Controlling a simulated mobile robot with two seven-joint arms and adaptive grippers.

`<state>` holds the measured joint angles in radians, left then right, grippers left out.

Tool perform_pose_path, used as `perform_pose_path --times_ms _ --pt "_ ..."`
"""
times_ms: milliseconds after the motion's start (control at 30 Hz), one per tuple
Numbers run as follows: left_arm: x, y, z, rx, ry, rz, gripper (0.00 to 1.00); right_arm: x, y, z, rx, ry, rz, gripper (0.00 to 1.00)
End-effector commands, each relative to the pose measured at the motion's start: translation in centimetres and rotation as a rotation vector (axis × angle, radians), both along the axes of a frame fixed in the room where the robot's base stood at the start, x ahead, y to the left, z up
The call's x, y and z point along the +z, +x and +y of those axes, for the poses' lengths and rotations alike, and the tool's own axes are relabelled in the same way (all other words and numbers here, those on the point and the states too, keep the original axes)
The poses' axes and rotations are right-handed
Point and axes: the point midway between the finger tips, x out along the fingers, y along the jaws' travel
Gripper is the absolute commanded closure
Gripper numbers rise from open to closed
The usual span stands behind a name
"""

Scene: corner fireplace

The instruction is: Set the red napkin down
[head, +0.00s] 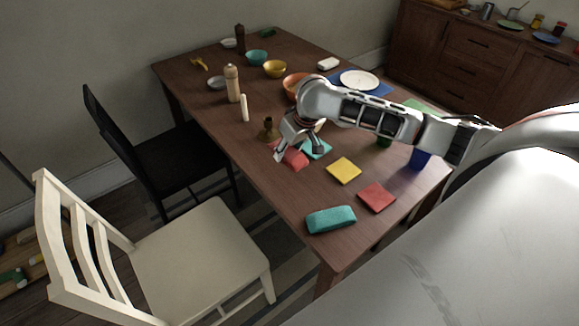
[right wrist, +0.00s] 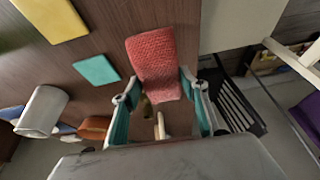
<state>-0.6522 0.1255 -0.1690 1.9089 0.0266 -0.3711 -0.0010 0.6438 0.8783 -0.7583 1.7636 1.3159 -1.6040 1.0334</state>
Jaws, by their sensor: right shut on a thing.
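My right gripper (head: 298,148) reaches over the left long side of the wooden table (head: 270,187). It is shut on a red napkin (head: 295,160), a textured pinkish-red cloth. In the right wrist view the napkin (right wrist: 155,62) lies between the two fingers of the gripper (right wrist: 160,88) and sticks out beyond them. I cannot tell whether its underside touches the table. A second red square (head: 376,197) lies flat near the table's front end. My left gripper is not in view.
A teal square (head: 316,148) lies right beside the held napkin. A brown bottle (head: 268,130) and white candle (head: 244,108) stand close behind-left. A yellow square (head: 343,170) and teal rolled cloth (head: 331,219) lie nearer. A cream chair (head: 200,250) stands left; bare wood shows between them.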

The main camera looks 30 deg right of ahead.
Motion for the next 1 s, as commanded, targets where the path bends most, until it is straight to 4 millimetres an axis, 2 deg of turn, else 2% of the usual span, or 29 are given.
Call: perform_pose_path --times_ms 33,200,467,633,767,1000 --pt "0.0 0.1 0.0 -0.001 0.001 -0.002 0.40 -1.4 -0.1 0.1 0.000 0.002 0.004 0.74" --pt "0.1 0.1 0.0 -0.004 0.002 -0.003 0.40 -4.7 -0.1 0.0 0.000 0.000 0.003 0.74" --pt "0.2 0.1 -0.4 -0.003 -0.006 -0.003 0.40 -6.9 0.0 0.0 0.001 0.000 0.002 0.74" --pt "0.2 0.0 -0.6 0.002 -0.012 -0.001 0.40 -9.4 0.0 0.0 0.000 0.000 0.002 0.74" --pt "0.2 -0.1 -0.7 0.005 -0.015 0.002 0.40 -10.4 0.0 0.0 0.001 0.000 0.000 0.74" --pt "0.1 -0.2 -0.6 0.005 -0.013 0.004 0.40 -10.4 0.0 0.0 0.002 -0.001 -0.001 0.74"
